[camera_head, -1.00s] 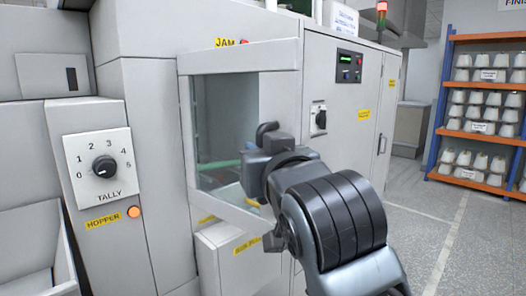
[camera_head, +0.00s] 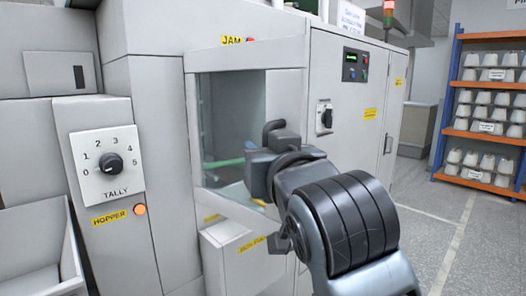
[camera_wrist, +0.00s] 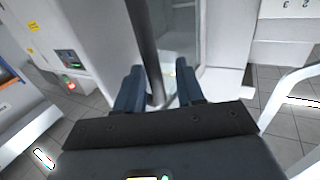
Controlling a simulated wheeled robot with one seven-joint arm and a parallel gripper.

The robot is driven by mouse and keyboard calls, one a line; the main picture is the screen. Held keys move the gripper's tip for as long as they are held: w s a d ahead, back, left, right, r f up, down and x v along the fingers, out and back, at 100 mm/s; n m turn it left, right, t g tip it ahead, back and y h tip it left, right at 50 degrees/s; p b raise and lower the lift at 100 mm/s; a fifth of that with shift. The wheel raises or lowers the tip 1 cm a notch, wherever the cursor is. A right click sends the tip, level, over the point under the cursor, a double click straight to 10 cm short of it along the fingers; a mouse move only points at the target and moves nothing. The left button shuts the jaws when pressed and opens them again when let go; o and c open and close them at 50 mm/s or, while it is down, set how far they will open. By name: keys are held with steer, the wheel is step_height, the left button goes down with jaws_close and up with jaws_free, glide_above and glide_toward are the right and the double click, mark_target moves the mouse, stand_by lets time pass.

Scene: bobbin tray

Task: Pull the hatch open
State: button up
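The hatch (camera_head: 190,130) is a pale-framed clear window on the front of the grey machine, under the JAM label. A green thing shows through its pane. I cannot tell whether the hatch is fully closed or slightly ajar. My gripper (camera_head: 262,160) is at the hatch's right side and hides part of its frame. In the wrist view my gripper (camera_wrist: 159,70) has its two blue fingers apart, with a dark upright bar (camera_wrist: 146,35), apparently the hatch handle, between them. The bar is nearer the left finger; whether it touches is unclear. In the head view the handle is mostly hidden.
A TALLY dial (camera_head: 110,163) and an orange HOPPER light (camera_head: 140,210) are left of the hatch. A labelled box front (camera_head: 230,260) juts out below it. A rotary switch (camera_head: 325,118) is to its right. Open floor (camera_head: 430,230) and a bobbin shelf (camera_head: 447,95) lie farther right.

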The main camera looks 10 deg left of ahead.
steer(key=b+v, duration=0.1)
steer(key=v, duration=0.6)
steer(key=s+d+f+m+h, duration=0.1)
steer(key=s+d+f, duration=0.35)
steer(key=f, duration=0.35)
steer(key=s+d+f+m+h, duration=0.2)
steer(key=s+d+f, duration=0.25)
steer(key=f, duration=0.45)
steer(key=s+d+f+m+h, duration=0.1)
steer(key=s+d+f, duration=0.2)
steer(key=d+f, duration=0.35)
steer(key=s+d+f+h, duration=0.1)
steer(key=s+d+f, duration=0.1)
steer(key=s, duration=0.7)
steer(key=s+d+f+g+h, duration=0.1)
steer(key=s+d, duration=0.3)
steer(key=s, duration=0.5)
steer(key=s+d+f+m+h, duration=0.1)
steer(key=s+d+f, duration=0.2)
steer(key=s, duration=0.6)
steer(key=shift+d+f+h, duration=0.25)
steer(key=shift+d+h, duration=0.15)
steer(key=shift+d, duration=0.2)
